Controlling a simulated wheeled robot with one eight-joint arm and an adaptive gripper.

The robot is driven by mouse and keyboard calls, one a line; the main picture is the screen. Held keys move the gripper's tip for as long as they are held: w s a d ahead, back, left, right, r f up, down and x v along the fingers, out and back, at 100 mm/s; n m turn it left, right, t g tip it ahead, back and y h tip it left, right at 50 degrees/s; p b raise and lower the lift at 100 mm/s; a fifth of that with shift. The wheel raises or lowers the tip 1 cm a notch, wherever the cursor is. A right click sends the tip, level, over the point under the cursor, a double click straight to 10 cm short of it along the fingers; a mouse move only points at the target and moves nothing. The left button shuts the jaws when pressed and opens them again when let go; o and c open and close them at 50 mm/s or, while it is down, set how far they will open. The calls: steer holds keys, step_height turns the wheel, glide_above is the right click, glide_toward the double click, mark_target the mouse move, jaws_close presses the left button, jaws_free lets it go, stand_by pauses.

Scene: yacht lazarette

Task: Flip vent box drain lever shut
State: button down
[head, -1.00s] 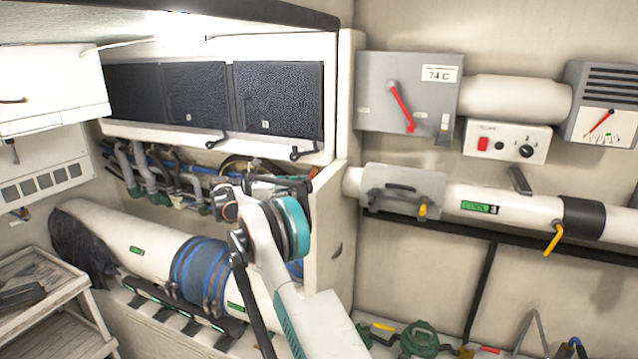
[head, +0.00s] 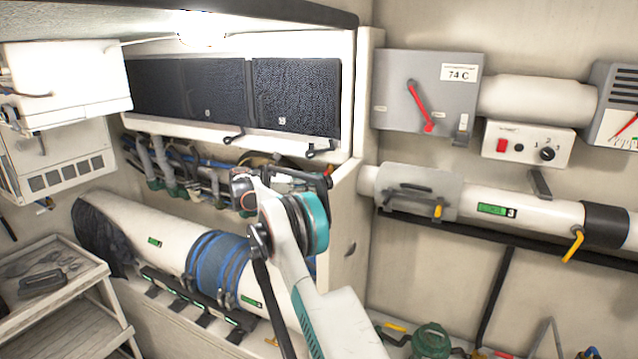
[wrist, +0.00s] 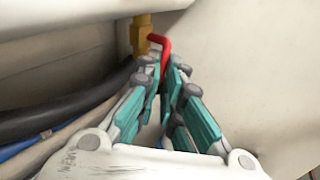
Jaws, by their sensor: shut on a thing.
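The drain lever (wrist: 161,42) is a bent red handle beside a brass fitting (wrist: 140,36) in the wrist view. My gripper (wrist: 163,72) is shut on the red lever, with its fingertips close together around the lower part. The lever's bent top shows above the fingers; the rest is hidden between them. In the head view my wrist is beside the end panel (head: 345,235) below the white box with dark mesh panels (head: 296,96). My fingers are mostly hidden there, and I cannot make out the lever's angle.
A black hose (wrist: 65,118) runs left of my gripper in the wrist view. Pipes and hoses (head: 165,165) fill the gap under the box. A large white duct (head: 135,222) lies below. The grey box with a red pointer (head: 425,95) is on the right wall.

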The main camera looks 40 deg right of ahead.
steer(key=shift+w+a+r+m+t+y+p, duration=0.1)
steer(key=shift+w+r+m+t+y+p, duration=0.15)
steer(key=shift+m+t+y, duration=0.3)
steer(key=shift+w+a+r+m+t+y+p, duration=0.15)
steer(key=shift+r+m+t+y+p, duration=0.2)
steer(key=shift+t+y, duration=0.3)
steer(key=shift+w+a+r+m+t+y+p, duration=0.1)
steer(key=shift+w+r+m+t+y+p, duration=0.15)
steer(key=shift+m+t+y, duration=0.3)
steer(key=shift+t, duration=0.25)
steer(key=c, duration=2)
jaws_free()
steer(key=shift+d, duration=0.1)
steer(key=shift+c, duration=0.2)
steer(key=v, duration=1.2)
